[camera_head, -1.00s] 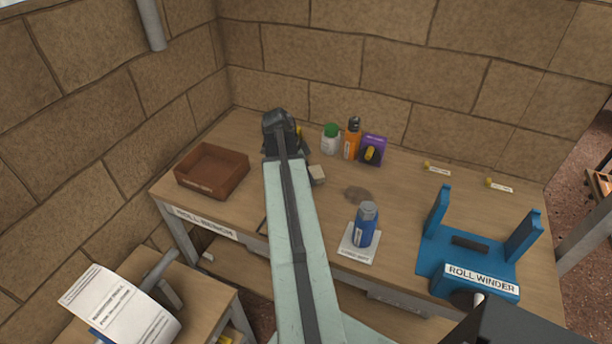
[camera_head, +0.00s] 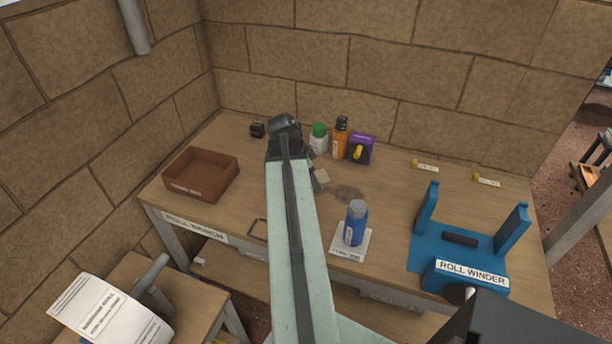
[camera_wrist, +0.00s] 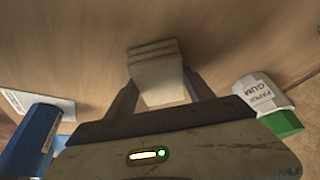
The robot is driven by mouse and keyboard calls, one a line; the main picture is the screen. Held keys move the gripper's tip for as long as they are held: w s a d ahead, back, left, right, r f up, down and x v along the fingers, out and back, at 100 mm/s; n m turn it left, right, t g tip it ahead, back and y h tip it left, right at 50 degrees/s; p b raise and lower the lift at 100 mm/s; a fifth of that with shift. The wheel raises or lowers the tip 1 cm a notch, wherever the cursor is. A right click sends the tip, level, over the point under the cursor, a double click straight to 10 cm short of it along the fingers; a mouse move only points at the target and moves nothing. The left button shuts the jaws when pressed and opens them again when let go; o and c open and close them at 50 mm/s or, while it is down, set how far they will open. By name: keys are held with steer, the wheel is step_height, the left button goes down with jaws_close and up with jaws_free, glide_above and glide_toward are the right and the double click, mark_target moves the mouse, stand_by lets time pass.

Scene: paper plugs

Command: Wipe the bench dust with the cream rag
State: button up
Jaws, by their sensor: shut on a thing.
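The cream rag (camera_head: 322,179) is a small folded pad at the tip of my gripper (camera_head: 313,174), low over the bench (camera_head: 225,222). In the wrist view the rag (camera_wrist: 156,72) sits between the two fingers of my gripper (camera_wrist: 160,90), which are shut on it. The dust (camera_head: 349,193) is a dark brown smudge on the bench, just right of the rag. I cannot tell whether the rag touches the bench. My arm hides part of the bench to the left of the rag.
A blue bottle (camera_head: 356,226) stands on a white card in front of the dust. A white green-lidded jar (camera_head: 318,143), orange bottle (camera_head: 340,140) and purple box (camera_head: 361,150) stand behind. The blue roll winder (camera_head: 462,262) is at right, a brown tray (camera_head: 201,174) at left.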

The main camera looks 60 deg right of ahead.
mark_target(339, 190)
steer(key=shift+s+d, duration=0.25)
steer(key=shift+s, duration=1.15)
steer(key=shift+s+d, duration=0.2)
steer(key=shift+s, duration=1.15)
steer(key=shift+s+d, duration=0.25)
steer(key=shift+s, duration=1.15)
steer(key=shift+f, duration=0.25)
steer(key=shift+r, duration=0.1)
steer(key=shift+w+a+r, duration=0.1)
steer(key=shift+w+a, duration=0.05)
steer(key=shift+w, duration=0.95)
steer(key=shift+w+a, duration=0.2)
steer(key=shift+w, duration=0.95)
steer(key=shift+w+a+r, duration=0.1)
steer(key=shift+w+a, duration=0.05)
steer(key=shift+w, duration=0.95)
steer(key=shift+w+a+f, duration=0.1)
steer(key=shift+w+a, duration=0.1)
steer(key=shift+w, duration=0.7)
steer(key=shift+w+a+f, duration=0.1)
steer(key=shift+w+a, duration=0.05)
steer(key=shift+w, duration=0.75)
steer(key=shift+w+a+r, duration=0.1)
steer(key=shift+w+a, duration=0.05)
steer(key=shift+w, duration=0.75)
steer(key=shift+w+a, duration=0.1)
steer(key=shift+w, duration=0.75)
step_height(339, 190, up, 6)
steer(key=p, duration=0.6)
